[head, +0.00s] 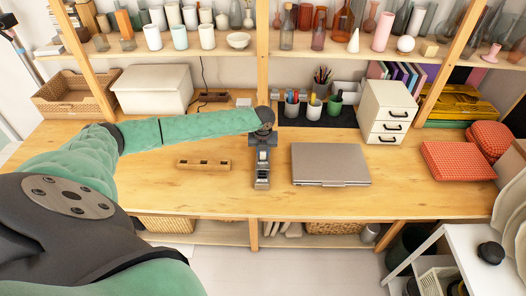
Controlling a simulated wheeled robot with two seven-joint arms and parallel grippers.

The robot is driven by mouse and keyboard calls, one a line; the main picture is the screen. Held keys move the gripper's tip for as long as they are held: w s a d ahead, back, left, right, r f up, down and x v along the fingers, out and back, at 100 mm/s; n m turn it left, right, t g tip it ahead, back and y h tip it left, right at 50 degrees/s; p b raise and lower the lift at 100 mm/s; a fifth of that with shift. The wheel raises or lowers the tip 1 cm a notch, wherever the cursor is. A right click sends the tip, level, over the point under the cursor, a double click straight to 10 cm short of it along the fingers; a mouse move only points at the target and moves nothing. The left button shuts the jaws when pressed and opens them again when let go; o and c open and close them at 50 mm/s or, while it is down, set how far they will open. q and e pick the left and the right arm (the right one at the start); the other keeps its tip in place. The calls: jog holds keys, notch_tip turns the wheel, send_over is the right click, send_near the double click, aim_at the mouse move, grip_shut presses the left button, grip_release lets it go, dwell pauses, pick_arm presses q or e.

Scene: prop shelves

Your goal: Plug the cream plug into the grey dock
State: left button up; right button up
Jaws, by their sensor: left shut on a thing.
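My left gripper (262,172) is over the front middle of the wooden table, between a wooden slotted block and the closed laptop. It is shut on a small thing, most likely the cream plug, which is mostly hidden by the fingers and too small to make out. I cannot clearly pick out the grey dock; a small pale grey block (243,102) lies at the back of the table, behind my left forearm. My right gripper is out of view.
The slotted wooden block (204,164) lies left of the gripper, the grey laptop (330,165) right of it. Pen cups (314,108) and a white drawer unit (387,112) stand behind. Red patterned boxes (458,161) sit at right. The table's front edge is close.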

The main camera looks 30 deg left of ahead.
pick_arm(q)
jog(key=shift+f, duration=0.25)
dwell(0.6)
jog(key=o, duration=1)
jog(key=shift+o, duration=0.2)
jog(key=r+b, duration=0.1)
jog(key=r, duration=0.3)
jog(key=r+b, duration=0.1)
jog(key=r, duration=0.1)
jog(key=shift+s+d+r+b, duration=0.1)
jog(key=shift+s+d+b, duration=0.1)
jog(key=shift+s+b, duration=0.1)
jog(key=shift+s+r, duration=0.1)
jog(key=shift+r, duration=0.65)
jog(key=shift+d+f, duration=0.1)
